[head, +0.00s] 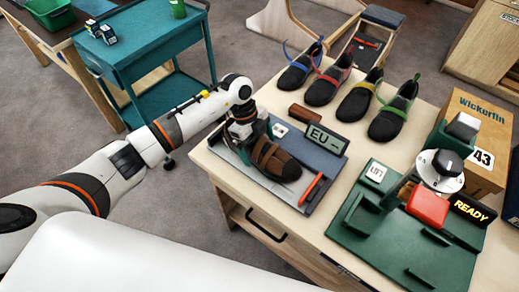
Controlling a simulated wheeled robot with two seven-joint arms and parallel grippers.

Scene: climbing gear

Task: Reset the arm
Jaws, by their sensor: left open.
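My left arm (185,122) reaches in from the left over the near edge of the wooden table. My left gripper (243,132) is open and points down at the left end of a brown strapped shoe (275,160). I cannot tell whether it touches the shoe; the gripper hides that end. The shoe lies on a grey-blue board (317,158) beside a display reading "EU –" (326,138). My right gripper is not in view.
Several dark shoes with coloured straps (355,102) stand behind the board. A green fixture (440,262) with a red block (428,206), dial and "READY" sign fills the right side. A "Wickerfin" box (485,118) stands behind it. A teal cart (145,42) is at left.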

